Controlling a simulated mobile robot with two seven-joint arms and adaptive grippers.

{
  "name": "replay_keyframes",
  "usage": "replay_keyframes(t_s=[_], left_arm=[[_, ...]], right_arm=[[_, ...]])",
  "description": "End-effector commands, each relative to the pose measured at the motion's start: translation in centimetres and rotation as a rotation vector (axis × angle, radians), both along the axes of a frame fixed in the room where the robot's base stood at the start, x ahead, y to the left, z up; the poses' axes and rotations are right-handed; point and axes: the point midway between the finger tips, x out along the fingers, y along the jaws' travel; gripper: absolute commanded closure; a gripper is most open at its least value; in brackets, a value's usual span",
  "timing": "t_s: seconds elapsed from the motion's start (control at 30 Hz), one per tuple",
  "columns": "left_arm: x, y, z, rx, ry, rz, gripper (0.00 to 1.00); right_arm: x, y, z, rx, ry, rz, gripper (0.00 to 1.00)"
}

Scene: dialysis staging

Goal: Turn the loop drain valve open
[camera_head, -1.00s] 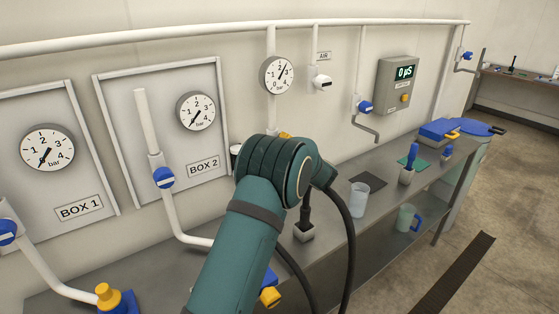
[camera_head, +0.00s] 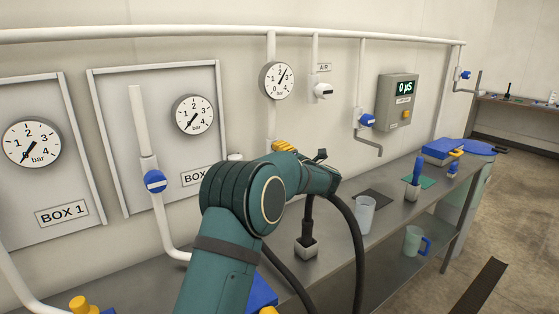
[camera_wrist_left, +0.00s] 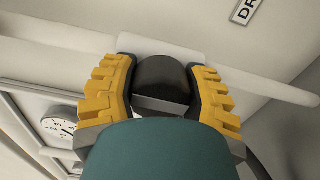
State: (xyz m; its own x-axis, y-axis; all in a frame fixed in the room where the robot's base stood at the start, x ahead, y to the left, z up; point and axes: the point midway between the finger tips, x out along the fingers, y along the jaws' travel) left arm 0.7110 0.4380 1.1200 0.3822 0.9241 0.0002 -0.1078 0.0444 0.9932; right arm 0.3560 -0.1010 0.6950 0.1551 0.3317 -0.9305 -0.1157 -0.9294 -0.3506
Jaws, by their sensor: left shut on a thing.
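My left gripper (camera_wrist_left: 162,95) shows in the left wrist view with its yellow fingers on both sides of a dark rounded knob (camera_wrist_left: 163,75). It is shut on this knob, which appears to be the loop drain valve's handle. The knob has a pale band on its near face and sits in front of a white pipe (camera_wrist_left: 265,85). A partly cut-off wall label (camera_wrist_left: 245,10) beginning "DR" is above the pipe. In the head view, the left gripper's yellow fingers (camera_head: 284,147) are at the wall below the middle gauge; my arm hides the knob there. My right gripper is not in view.
A steel bench (camera_head: 325,262) runs along the wall, with a clear beaker (camera_head: 365,214) and a probe in a small holder (camera_head: 306,248) on it. Blue-handled valves (camera_head: 155,181) and a second one (camera_head: 367,121) are on other pipes. The conductivity display (camera_head: 404,88) reads 0 µS.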

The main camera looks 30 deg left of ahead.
Motion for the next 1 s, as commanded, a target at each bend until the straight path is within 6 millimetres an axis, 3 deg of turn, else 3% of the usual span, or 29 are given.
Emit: replay_keyframes(t_s=[0.67,0.7,0.77,1.0], left_arm=[[0.03,-0.09,-0.14,-0.024,-0.05,-0.001,0.88],[0.03,-0.09,-0.13,-0.024,-0.05,-0.001,0.36],[0.03,-0.08,-0.12,-0.024,-0.05,-0.001,0.18],[0.02,-0.03,-0.06,-0.022,-0.05,0.0,0.18]], right_arm=[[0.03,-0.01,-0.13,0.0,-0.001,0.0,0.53],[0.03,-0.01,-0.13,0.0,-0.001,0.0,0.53],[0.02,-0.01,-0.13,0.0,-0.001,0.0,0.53],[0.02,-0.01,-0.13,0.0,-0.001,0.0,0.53]])
